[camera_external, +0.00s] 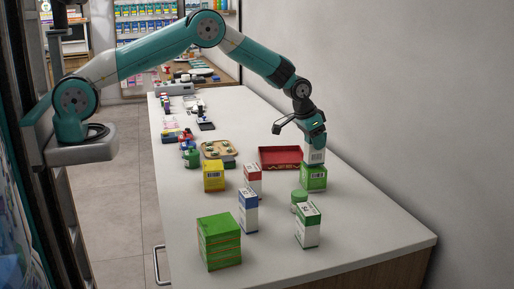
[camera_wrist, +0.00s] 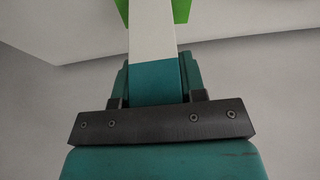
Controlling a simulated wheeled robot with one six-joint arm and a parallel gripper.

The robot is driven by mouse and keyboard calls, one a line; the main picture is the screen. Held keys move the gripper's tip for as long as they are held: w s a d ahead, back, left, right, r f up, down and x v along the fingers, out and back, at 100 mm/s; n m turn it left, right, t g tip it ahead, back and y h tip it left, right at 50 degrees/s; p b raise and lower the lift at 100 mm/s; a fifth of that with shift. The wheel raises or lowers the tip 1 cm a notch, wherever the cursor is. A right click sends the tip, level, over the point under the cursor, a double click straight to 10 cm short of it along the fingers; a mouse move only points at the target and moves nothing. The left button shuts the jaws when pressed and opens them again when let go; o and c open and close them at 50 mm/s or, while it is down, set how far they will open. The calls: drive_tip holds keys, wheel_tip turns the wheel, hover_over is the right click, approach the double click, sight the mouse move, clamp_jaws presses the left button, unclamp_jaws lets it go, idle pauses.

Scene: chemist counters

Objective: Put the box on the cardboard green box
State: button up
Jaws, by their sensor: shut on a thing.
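My gripper (camera_external: 316,142) points down at the right side of the counter. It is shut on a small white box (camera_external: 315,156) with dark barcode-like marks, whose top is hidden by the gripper. The held box is upright, directly over a green box (camera_external: 314,178) with a pale label. Its bottom meets the green box's top in the picture; I cannot tell if they touch. In the wrist view the white box (camera_wrist: 153,42) stretches away from my gripper, with a bit of green behind its far end. A larger bright green box (camera_external: 219,241) stands at the front left.
Near the green box are a red tray (camera_external: 281,157), a green-lidded jar (camera_external: 299,196) and a white-and-green carton (camera_external: 308,226). A yellow box (camera_external: 214,176), a red-and-white carton (camera_external: 253,179) and a blue-and-white carton (camera_external: 248,211) stand to the left. The counter's right front is clear.

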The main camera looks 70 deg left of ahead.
drive_tip(key=shift+f, duration=0.3)
drive_tip(key=shift+f, duration=0.1)
drive_tip(key=o, duration=0.9)
drive_tip(key=b+v, duration=0.4)
drive_tip(key=v, duration=0.8)
drive_tip(key=s+a+r+n+y, duration=0.2)
drive_tip(key=s+a+r, duration=0.4)
drive_tip(key=s, duration=0.5)
drive_tip(key=s+a+n+g, duration=0.1)
drive_tip(key=s+a, duration=0.1)
drive_tip(key=s, duration=0.9)
drive_tip(key=s+a+r+n+g+y, duration=0.1)
drive_tip(key=s+a+n+g, duration=0.1)
drive_tip(key=s, duration=0.8)
drive_tip(key=s+a+r+n+g+y, duration=0.1)
drive_tip(key=s+a+n, duration=0.1)
drive_tip(key=s, duration=0.9)
drive_tip(key=shift+s+a+r+p, duration=0.1)
drive_tip(key=shift+s+a+p, duration=0.2)
